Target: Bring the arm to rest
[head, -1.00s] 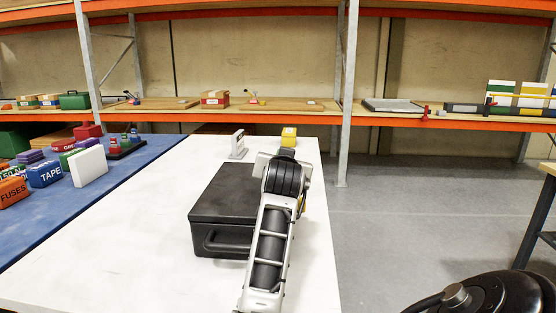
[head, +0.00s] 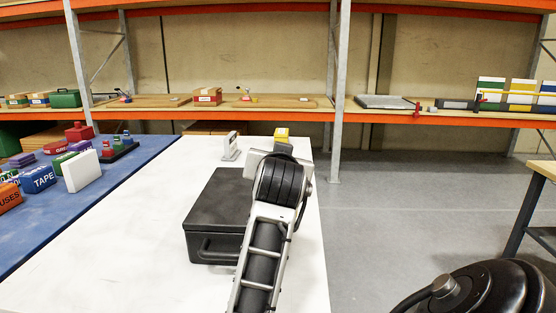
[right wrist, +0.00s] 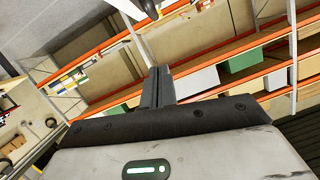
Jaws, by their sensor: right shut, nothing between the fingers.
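My arm rises from the bottom middle of the head view, over the right side of a black case on the white table; its gripper does not show clearly there. In the right wrist view my right gripper (right wrist: 158,87) has its two dark fingers together with nothing between them. They point up, with the shelving behind them. My left gripper is in neither view.
The black case (head: 215,213) stands on the white table (head: 120,235). A white-and-grey upright item (head: 230,147) and a yellow box (head: 282,134) are behind it. A blue mat (head: 50,222) with several boxes is at left.

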